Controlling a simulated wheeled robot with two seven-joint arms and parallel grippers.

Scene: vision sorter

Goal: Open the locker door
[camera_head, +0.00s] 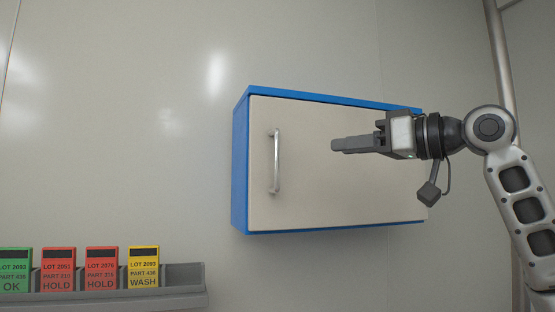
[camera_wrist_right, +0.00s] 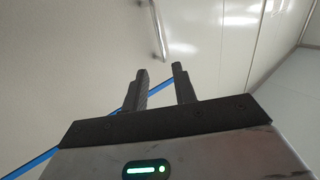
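The locker (camera_head: 241,170) is a blue box on the wall with a flat cream door (camera_head: 320,195), which is shut. A vertical metal bar handle (camera_head: 276,161) sits near the door's left edge. In the right wrist view the handle (camera_wrist_right: 159,32) shows beyond the fingertips. My right gripper (camera_head: 337,145) is in front of the door, to the right of the handle and apart from it, with its fingers pointing left. In the right wrist view the gripper (camera_wrist_right: 160,70) has a clear gap between its fingers and nothing in it. My left gripper is not in view.
A grey rack (camera_head: 185,276) at the lower left holds several upright cards in green, red and yellow. A vertical pipe (camera_head: 500,60) runs behind my right arm.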

